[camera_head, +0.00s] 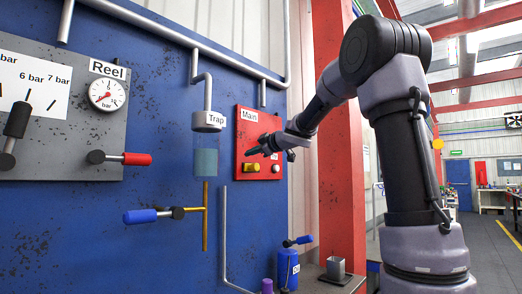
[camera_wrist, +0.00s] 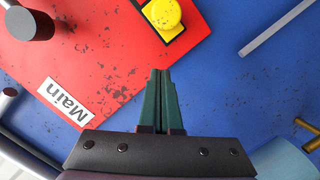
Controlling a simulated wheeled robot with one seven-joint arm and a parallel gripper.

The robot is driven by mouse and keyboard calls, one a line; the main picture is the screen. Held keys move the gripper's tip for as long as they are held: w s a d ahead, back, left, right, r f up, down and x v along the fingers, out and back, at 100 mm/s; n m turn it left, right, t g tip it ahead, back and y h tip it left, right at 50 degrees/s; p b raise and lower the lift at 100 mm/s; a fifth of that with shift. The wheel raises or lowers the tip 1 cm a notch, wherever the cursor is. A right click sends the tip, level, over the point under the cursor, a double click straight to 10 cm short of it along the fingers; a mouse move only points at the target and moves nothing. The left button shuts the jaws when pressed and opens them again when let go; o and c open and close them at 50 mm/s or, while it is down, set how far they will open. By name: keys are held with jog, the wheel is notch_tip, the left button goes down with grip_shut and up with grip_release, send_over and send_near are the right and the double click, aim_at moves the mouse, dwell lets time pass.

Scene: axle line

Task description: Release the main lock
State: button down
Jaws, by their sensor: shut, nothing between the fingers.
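The red panel labelled Main (camera_head: 243,136) is on the blue wall, just left of the red post. A dark cylindrical knob (camera_wrist: 35,20) stands at the upper left.
The Reel gauge (camera_head: 107,94) and red-handled lever (camera_head: 136,159) are farther left. A red post (camera_head: 340,200) stands close on the right.

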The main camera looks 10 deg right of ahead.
aim_at(247, 163)
jog(key=shift+w+d+f, duration=0.45)
jog(key=shift+d+f, duration=0.15)
jog(key=shift+f, duration=0.1)
jog(key=shift+w+d+f, duration=0.4)
jog(key=shift+d+f, duration=0.15)
jog(key=shift+f, duration=0.15)
jog(key=w+d, duration=0.1)
jog(key=d, duration=0.1)
jog(key=w+d, duration=0.1)
jog(key=shift+w+d, duration=0.35)
